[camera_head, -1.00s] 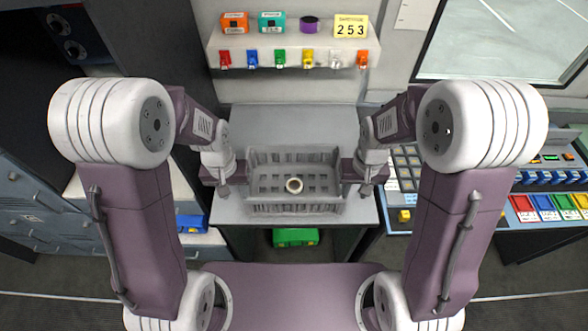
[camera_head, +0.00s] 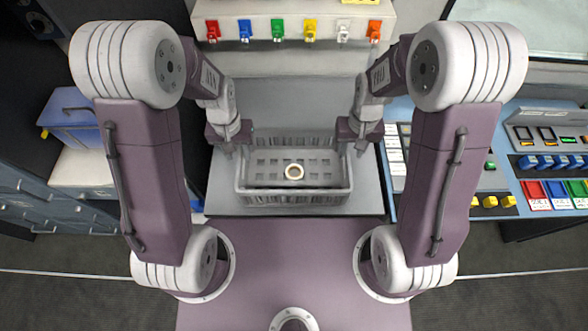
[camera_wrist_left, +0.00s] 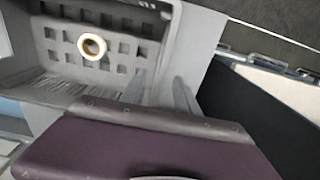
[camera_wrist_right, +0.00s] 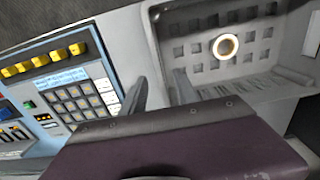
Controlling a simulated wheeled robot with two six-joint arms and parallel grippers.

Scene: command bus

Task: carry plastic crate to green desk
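The plastic crate (camera_head: 293,197) is grey and slatted. It stands upright on a grey desk (camera_head: 220,185), close to its front edge, with a round cream ring-shaped item (camera_head: 294,172) inside. My left gripper (camera_head: 236,150) is at the crate's left wall. In the left wrist view its two fingers (camera_wrist_left: 160,92) stand apart, one on each side of that wall. My right gripper (camera_head: 350,149) is at the right wall, and its fingers (camera_wrist_right: 159,92) also stand apart around the wall. I see no green desk in these views.
A console with buttons (camera_head: 545,150) stands to the right of the desk. A blue box (camera_head: 72,118) sits on a white surface at the left. A shelf with coloured items (camera_head: 290,45) is behind the desk. The desk behind the crate is clear.

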